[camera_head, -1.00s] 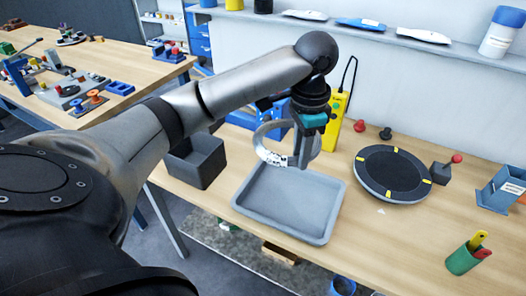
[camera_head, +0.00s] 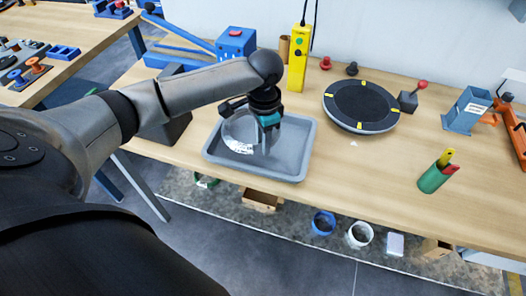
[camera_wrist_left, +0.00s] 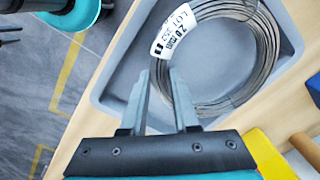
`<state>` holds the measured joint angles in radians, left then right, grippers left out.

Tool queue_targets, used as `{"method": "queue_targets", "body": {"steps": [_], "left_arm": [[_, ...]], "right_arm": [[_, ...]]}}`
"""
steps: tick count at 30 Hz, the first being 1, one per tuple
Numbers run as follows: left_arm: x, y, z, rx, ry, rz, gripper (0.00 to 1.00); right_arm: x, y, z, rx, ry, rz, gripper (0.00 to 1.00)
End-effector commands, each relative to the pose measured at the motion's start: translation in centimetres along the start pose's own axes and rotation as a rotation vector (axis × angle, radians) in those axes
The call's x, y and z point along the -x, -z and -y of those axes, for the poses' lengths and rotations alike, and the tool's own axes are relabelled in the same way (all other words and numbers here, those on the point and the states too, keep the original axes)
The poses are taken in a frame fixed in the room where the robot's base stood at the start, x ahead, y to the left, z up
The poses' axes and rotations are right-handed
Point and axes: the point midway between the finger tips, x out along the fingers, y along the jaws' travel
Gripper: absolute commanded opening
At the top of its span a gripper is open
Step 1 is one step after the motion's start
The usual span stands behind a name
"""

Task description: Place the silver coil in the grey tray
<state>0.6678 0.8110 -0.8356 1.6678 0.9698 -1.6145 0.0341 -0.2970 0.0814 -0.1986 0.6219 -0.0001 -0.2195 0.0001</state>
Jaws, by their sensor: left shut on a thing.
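The silver coil (camera_head: 227,128) is a ring of thin wire with a white label. It also shows in the left wrist view (camera_wrist_left: 279,57), with several turns of wire. My left gripper (camera_head: 266,150) points down, shut on the coil's near side; its fingers (camera_wrist_left: 163,78) show in the wrist view. The coil is over the grey tray (camera_head: 302,148), within its rim in the head view. Whether it touches the tray floor is hard to tell. The tray's floor also shows in the wrist view (camera_wrist_left: 122,68). My right gripper does not show.
Behind the tray stands a yellow control box (camera_head: 300,60). To its right are a round black turntable (camera_head: 361,106), a blue holder (camera_head: 466,110) and a green cup (camera_head: 434,178). A dark bin (camera_head: 165,128) stands left of the tray. Bare tabletop lies right of the tray.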

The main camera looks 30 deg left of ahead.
Motion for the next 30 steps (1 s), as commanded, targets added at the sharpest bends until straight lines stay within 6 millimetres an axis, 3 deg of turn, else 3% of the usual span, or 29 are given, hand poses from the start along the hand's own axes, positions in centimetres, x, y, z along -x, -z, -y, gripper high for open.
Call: {"method": "queue_targets", "body": {"steps": [9,20,21,28,30], "left_arm": [[-4.0,0.0,-0.1,0.001,0.002,0.001,0.00],[-4.2,0.0,-0.1,0.000,0.001,-0.002,0.00],[-4.3,0.0,-0.2,0.000,-0.001,0.001,0.31],[-4.3,-0.1,-0.2,0.000,0.000,0.001,0.57],[-4.3,-0.1,-0.2,0.000,0.000,0.001,0.59]], "right_arm": [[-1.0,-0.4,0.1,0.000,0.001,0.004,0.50],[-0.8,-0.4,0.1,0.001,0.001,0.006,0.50],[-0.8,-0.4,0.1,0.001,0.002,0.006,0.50],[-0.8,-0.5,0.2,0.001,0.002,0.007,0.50],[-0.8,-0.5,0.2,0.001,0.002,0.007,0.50]]}}
